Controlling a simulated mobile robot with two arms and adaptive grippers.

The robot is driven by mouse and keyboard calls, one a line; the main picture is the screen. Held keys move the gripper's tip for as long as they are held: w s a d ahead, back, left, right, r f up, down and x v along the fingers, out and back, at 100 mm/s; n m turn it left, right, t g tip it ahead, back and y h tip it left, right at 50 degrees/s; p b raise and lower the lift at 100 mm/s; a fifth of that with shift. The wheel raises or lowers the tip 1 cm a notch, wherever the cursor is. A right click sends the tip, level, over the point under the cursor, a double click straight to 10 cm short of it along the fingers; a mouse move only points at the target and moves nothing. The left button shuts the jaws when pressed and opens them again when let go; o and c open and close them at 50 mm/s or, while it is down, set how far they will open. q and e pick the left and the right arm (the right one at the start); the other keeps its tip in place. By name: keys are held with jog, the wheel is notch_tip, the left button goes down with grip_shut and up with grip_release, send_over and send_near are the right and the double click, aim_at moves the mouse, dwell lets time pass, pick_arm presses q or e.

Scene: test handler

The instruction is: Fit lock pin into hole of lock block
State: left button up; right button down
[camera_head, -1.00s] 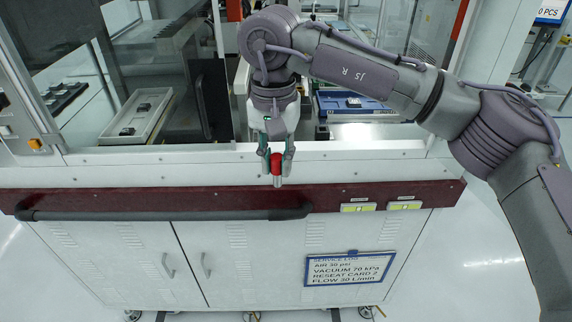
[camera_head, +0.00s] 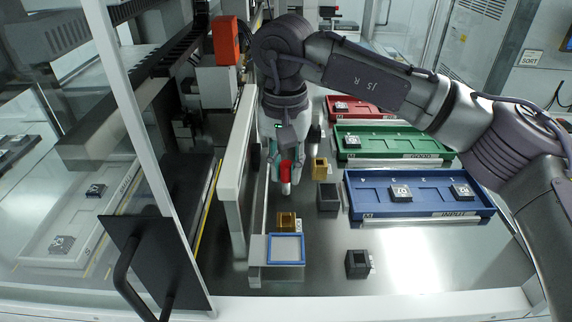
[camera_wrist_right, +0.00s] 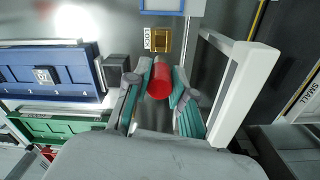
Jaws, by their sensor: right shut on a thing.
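The lock pin (camera_head: 285,172) has a red head and a pale lower end pointing down. My right gripper (camera_head: 285,166) is shut on its red head and holds it above the metal deck. The red head also shows in the right wrist view (camera_wrist_right: 159,80) between the fingers. The lock block appears to be the small gold block (camera_head: 286,220) below the gripper in the head view; a partly readable "LOC" label lies beside it in the right wrist view (camera_wrist_right: 162,40). Pin and block are apart. My left gripper is not in view.
A blue-framed square fixture (camera_head: 286,236) stands close to the gold block. Another gold block (camera_head: 319,168) and dark blocks (camera_head: 328,198), (camera_head: 357,264) stand nearby. A white upright panel (camera_head: 236,160) is close left. Blue (camera_head: 420,209), green (camera_head: 376,158) and red trays (camera_head: 342,117) lie right.

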aim_at(286, 183)
jog(key=shift+s+r, duration=0.25)
jog(key=shift+s, duration=0.4)
jog(key=shift+w+f, duration=0.25)
jog(key=shift+f+b, duration=0.25)
jog(key=shift+b, duration=0.2)
jog(key=shift+f+b, duration=0.55)
jog(key=shift+f, duration=0.15)
notch_tip(286, 183, down, 3)
jog(key=shift+f+b, duration=0.1)
jog(key=shift+b, duration=1.1)
jog(key=shift+f, duration=0.25)
pick_arm(q)
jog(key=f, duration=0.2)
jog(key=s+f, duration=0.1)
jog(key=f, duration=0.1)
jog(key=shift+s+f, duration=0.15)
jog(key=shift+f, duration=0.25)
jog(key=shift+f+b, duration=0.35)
jog(key=shift+b, duration=0.2)
